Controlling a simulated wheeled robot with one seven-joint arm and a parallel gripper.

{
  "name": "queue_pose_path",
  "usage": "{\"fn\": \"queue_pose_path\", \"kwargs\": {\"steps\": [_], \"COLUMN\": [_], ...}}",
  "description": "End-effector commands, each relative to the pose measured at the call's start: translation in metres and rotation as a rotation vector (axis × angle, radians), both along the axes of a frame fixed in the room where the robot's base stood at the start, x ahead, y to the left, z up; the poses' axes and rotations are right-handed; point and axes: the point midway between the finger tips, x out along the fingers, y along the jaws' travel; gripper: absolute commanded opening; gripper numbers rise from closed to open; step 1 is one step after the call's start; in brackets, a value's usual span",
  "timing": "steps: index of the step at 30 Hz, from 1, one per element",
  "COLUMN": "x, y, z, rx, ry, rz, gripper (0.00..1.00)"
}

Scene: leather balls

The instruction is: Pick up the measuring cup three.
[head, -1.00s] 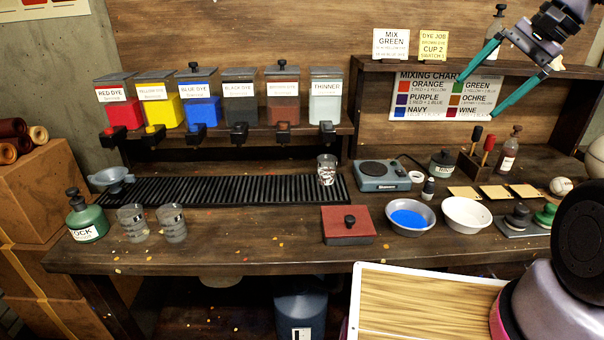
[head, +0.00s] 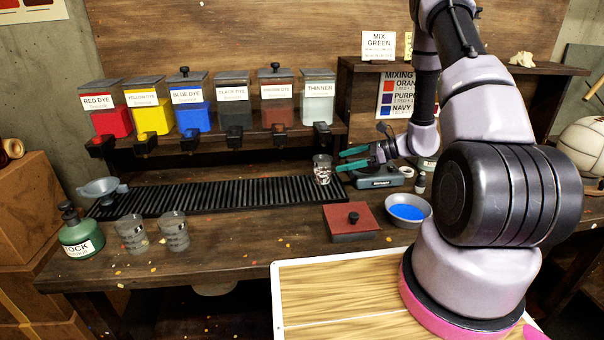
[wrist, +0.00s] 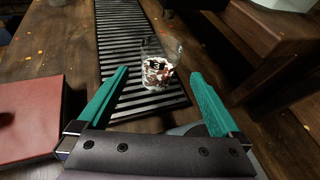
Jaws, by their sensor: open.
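The measuring cup three (wrist: 158,66) is a clear cup marked with a 3, with reddish and white bits inside. It stands upright at the near end of the black slatted rack in the wrist view. In the head view the cup (head: 322,169) is at the rack's right end. My gripper (head: 342,160) is open with teal fingers just right of the cup. In the wrist view my gripper (wrist: 158,78) has its fingers spread to either side of the cup's line, with the cup between or just beyond the tips. I see no clear contact.
Two other clear cups (head: 131,234) (head: 174,231) stand at the front left beside a green bottle (head: 80,232). A red lidded box (head: 335,225) and a bowl of blue dye (head: 406,211) lie nearer the front. Dye dispensers (head: 233,105) hang above the black rack (head: 150,204).

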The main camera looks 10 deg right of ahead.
Motion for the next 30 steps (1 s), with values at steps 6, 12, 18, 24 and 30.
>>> {"fn": "queue_pose_path", "kwargs": {"steps": [6, 12, 18, 24, 30], "x": [0.006, 0.018, 0.023, 0.031, 0.039], "y": [0.004, 0.032, 0.045, 0.072, 0.087], "z": [-0.022, -0.034, -0.04, -0.049, -0.056], "rx": [0.018, 0.017, 0.017, 0.016, 0.016], "ry": [0.021, 0.02, 0.021, 0.02, 0.019], "rz": [-0.04, -0.037, -0.037, -0.034, -0.039], "gripper": [1.0, 1.0, 1.0, 1.0, 1.0]}}
